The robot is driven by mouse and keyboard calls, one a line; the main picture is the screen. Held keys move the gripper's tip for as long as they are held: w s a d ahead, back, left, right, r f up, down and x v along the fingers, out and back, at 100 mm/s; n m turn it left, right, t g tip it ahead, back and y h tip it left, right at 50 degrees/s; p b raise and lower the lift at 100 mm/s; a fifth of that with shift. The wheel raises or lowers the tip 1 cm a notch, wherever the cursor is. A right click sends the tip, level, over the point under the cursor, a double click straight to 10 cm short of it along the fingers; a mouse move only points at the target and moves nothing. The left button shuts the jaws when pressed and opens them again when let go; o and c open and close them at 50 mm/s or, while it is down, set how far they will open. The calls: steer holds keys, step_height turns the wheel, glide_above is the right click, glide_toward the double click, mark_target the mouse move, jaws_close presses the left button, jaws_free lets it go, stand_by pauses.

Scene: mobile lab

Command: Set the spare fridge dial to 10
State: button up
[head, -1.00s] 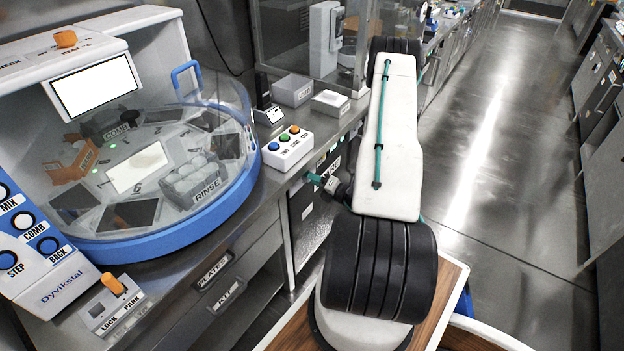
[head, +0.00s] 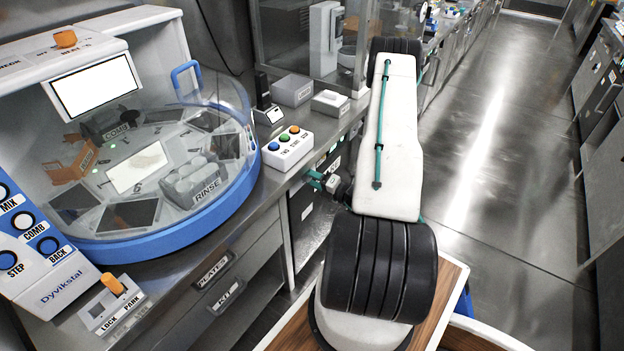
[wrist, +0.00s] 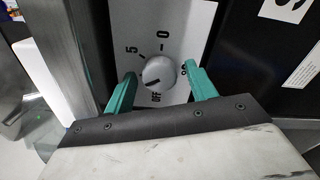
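The fridge dial (wrist: 158,73) is a round pale knob on a white plate, in the middle of the wrist view. Around it I read 5 at upper left, 0 at the top beside a tick, OFF below, and a mark at right that is hard to read. A dark line on the knob seems to point lower left, near OFF. My gripper (wrist: 160,72) is open, one teal finger on each side of the knob; contact cannot be told. In the head view, my gripper (head: 318,181) is at the dark fridge front (head: 312,220); the dial is hidden there.
Above the fridge, the bench carries a box with three coloured buttons (head: 287,147) and small grey boxes (head: 292,90). A round blue-rimmed stainer (head: 225,205) stands to the left. Drawers (head: 215,270) lie left of the fridge. The floor (head: 500,150) at right is clear.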

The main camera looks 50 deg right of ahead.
steer(key=s, duration=0.7)
steer(key=shift+s+d, duration=0.25)
steer(key=shift+s, duration=0.15)
stand_by(0.5)
